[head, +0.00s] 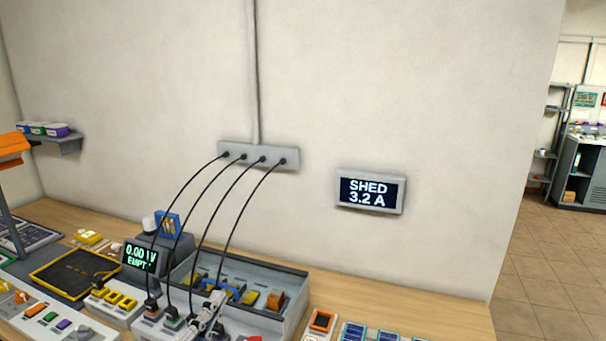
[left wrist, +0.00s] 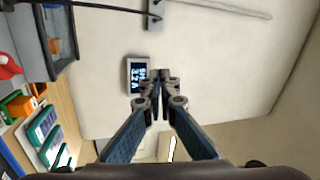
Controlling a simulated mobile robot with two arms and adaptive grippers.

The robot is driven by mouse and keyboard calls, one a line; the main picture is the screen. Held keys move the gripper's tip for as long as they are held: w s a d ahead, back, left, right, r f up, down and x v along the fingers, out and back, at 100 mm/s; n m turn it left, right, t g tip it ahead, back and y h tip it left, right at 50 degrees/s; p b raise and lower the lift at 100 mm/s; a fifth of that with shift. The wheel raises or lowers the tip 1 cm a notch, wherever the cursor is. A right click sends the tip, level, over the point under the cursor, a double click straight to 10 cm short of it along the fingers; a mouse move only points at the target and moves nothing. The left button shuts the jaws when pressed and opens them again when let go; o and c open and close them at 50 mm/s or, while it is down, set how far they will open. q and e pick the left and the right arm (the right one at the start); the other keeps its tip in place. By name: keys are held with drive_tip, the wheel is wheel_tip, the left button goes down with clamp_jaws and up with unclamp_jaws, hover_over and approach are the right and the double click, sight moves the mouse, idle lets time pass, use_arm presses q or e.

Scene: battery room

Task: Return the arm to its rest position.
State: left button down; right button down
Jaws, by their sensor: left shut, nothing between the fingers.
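My left gripper (head: 212,303) shows at the bottom of the head view, in front of the grey open bin and near the plugged cables. In the left wrist view its two fingers (left wrist: 158,82) meet at the tips, with nothing between them. The blue finger links spread below the tips. The gripper points toward the wall and its display. Most of the left arm is outside the head view. My right gripper is in neither view.
A grey bin (head: 296,307) with several coloured parts stands on the wooden bench (head: 440,318). Black cables hang from a wall strip (head: 230,148) to the bench. A meter (head: 140,257) reads 0.00 V EMPTY. The wall display (head: 370,192) reads SHED 3.2 A. Open floor lies right.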

use_arm(q)
drive_tip(key=s+a+f+n+g+y, duration=0.4)
drive_tip(key=s+a+f+n+y, duration=0.1)
drive_tip(key=f+n, duration=0.3)
drive_tip(key=s+a+f+n+g+y, duration=0.45)
drive_tip(key=f+n, duration=0.25)
drive_tip(key=f, duration=0.2)
drive_tip(key=s+d+f+n+g+h, duration=0.1)
drive_tip(key=s+d+f+g, duration=0.1)
drive_tip(key=s+f+g, duration=0.3)
drive_tip(key=s+d+f+n+h, duration=0.1)
drive_tip(key=s+d+f, duration=0.1)
drive_tip(key=s, duration=0.6)
drive_tip(key=s+d+f+n+g+h, duration=0.1)
drive_tip(key=s+d+f+g, duration=0.1)
drive_tip(key=s+f+g, duration=0.3)
drive_tip(key=s+f+b, duration=0.3)
drive_tip(key=f, duration=2.5)
drive_tip(key=s+a+f+b, duration=0.2)
drive_tip(key=s+a+f, duration=0.1)
drive_tip(key=s+f, duration=1.4)
drive_tip(key=shift+s+f, duration=0.25)
drive_tip(key=shift+f, duration=0.6)
